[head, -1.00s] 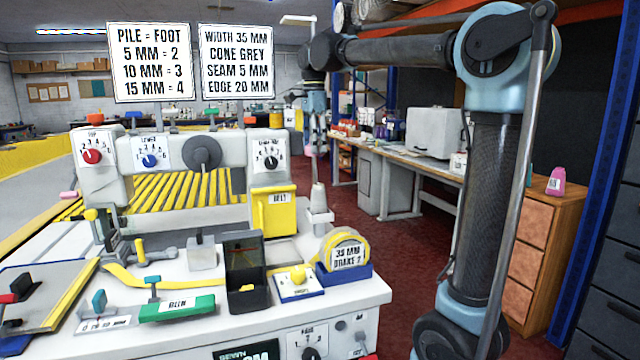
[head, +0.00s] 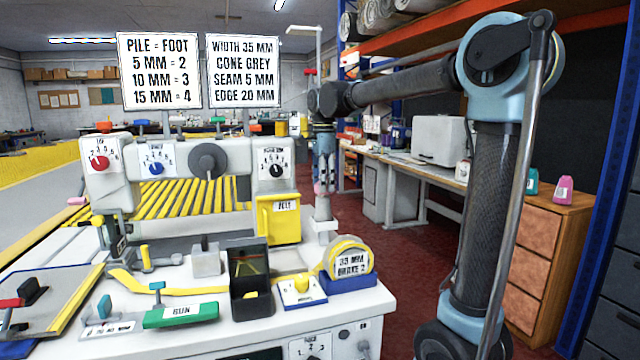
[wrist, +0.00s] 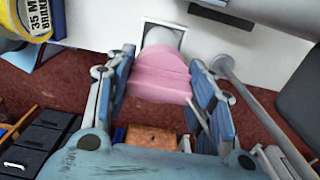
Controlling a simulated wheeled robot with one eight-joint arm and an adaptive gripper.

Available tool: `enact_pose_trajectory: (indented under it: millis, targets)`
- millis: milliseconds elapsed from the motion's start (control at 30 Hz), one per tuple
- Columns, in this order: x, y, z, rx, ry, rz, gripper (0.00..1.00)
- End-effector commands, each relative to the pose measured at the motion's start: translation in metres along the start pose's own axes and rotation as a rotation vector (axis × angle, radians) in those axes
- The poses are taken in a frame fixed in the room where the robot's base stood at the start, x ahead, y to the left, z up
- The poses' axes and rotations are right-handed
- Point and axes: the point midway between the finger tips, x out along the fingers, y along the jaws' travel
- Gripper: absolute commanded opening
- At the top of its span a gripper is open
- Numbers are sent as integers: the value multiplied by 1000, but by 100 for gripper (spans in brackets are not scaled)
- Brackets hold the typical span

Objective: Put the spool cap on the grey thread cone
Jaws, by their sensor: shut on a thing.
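My gripper (head: 321,184) hangs fingers-down at the right end of the machine in the head view. It is shut on the pink spool cap (wrist: 160,78), which fills the space between its two fingers in the wrist view.
A yellow tape roll (head: 348,258) in a blue holder stands just in front of the cone stand. A yellow box (head: 278,218) hangs on the machine to the left. A thin grey rod (wrist: 245,98) runs beside my right finger. A sign (head: 243,70) reads "CONE GREY".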

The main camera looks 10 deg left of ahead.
Motion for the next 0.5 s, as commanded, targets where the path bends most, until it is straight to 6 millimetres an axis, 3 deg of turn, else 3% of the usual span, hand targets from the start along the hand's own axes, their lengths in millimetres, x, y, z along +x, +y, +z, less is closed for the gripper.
enact_pose_trajectory:
  millis: [500]
  targets:
    - [10,0,0,-1,0,0,29]
